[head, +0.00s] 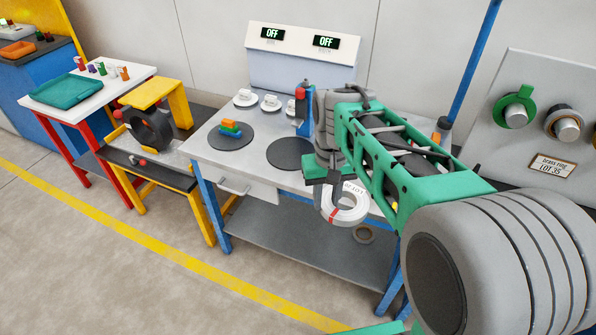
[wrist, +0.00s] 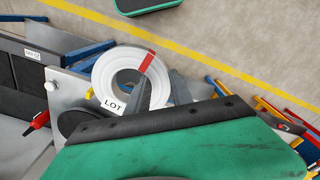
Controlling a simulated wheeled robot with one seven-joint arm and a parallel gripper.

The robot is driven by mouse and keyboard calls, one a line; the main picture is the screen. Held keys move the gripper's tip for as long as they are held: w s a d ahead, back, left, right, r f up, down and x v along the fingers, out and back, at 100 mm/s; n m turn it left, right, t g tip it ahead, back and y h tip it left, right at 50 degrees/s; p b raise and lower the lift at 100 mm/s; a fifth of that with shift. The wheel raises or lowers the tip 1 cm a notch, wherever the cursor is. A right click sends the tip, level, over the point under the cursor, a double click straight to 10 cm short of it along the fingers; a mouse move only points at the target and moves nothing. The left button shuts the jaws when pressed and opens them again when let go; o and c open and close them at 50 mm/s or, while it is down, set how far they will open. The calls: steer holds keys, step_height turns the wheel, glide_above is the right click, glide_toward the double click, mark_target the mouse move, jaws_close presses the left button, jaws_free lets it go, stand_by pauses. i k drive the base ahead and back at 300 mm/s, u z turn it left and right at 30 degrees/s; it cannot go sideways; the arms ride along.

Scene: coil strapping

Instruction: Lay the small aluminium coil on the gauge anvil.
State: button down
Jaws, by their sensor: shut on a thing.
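My gripper (head: 333,180) is shut on a small silvery-white coil (head: 347,209) with a red strap and a LOT tag. The coil hangs tilted in the air by the front edge of the grey bench (head: 262,177). In the wrist view the coil (wrist: 104,76) sits at the fingers (wrist: 165,88), its open hole facing the camera. Two dark round plates lie on the bench: the left plate (head: 222,142) carries coloured blocks (head: 230,128), and the right plate (head: 288,153) looks bare, its right side partly hidden by my arm. I cannot tell which surface is the gauge anvil.
A panel with two OFF displays (head: 300,40) stands behind the plates. White cups on saucers (head: 270,102) and a blue-and-red upright device (head: 303,110) stand near the back. A brown ring (head: 363,233) lies on the lower shelf. A yellow stand (head: 179,101) with a dark coil (head: 150,130) is left.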

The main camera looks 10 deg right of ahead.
mark_target(292, 151)
steer(key=u, duration=0.65)
steer(key=i, duration=0.8)
steer(key=u, duration=0.75)
steer(key=i, duration=1)
steer(key=u, duration=0.1)
